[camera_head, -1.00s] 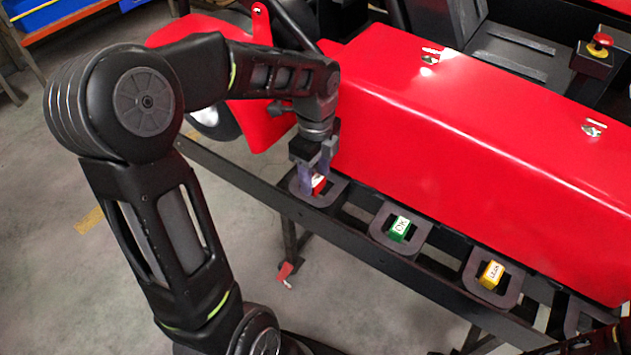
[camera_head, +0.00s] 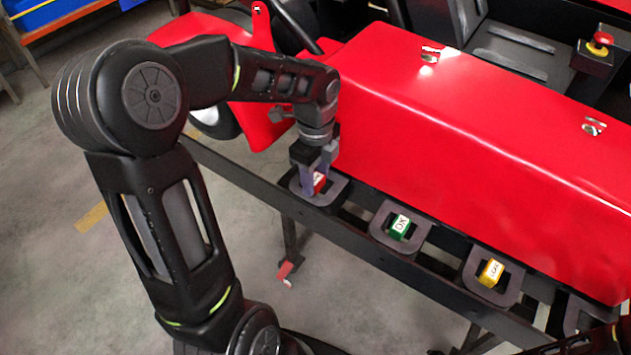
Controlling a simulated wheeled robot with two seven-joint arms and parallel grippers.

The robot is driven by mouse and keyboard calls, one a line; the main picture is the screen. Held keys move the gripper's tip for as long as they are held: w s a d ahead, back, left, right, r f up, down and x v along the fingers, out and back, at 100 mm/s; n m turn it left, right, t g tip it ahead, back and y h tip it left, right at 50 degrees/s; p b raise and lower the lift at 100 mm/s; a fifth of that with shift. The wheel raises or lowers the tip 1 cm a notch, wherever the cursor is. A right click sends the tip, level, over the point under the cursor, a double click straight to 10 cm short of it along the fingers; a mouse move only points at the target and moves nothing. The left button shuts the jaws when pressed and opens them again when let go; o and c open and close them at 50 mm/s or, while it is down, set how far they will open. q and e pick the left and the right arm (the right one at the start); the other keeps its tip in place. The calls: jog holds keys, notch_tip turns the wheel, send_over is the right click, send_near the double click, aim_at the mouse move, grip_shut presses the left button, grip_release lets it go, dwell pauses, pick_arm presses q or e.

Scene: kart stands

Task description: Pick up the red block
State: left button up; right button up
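The red block (camera_head: 320,181) sits in the leftmost dark square holder (camera_head: 334,193) on the black rail beside the red kart body. My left gripper (camera_head: 314,184) points down over that holder. Its fingers are around the red block, one on the left and one behind or to the right. The fingers partly hide the block. I cannot tell whether they press on it. My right gripper is not clearly visible; only a dark arm part shows at the bottom right corner.
A green block (camera_head: 400,227) and a yellow block (camera_head: 491,272) sit in further holders to the right along the rail. The red kart body (camera_head: 480,140) rises close behind the holders. A red stop button (camera_head: 601,41) is at the upper right. Grey floor is open in front.

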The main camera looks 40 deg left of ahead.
aim_at(316, 179)
pick_arm(q)
jog(key=c, duration=0.6)
jog(key=shift+c, duration=0.2)
notch_tip(316, 179, up, 18)
jog(key=p, duration=0.3)
dwell(0.8)
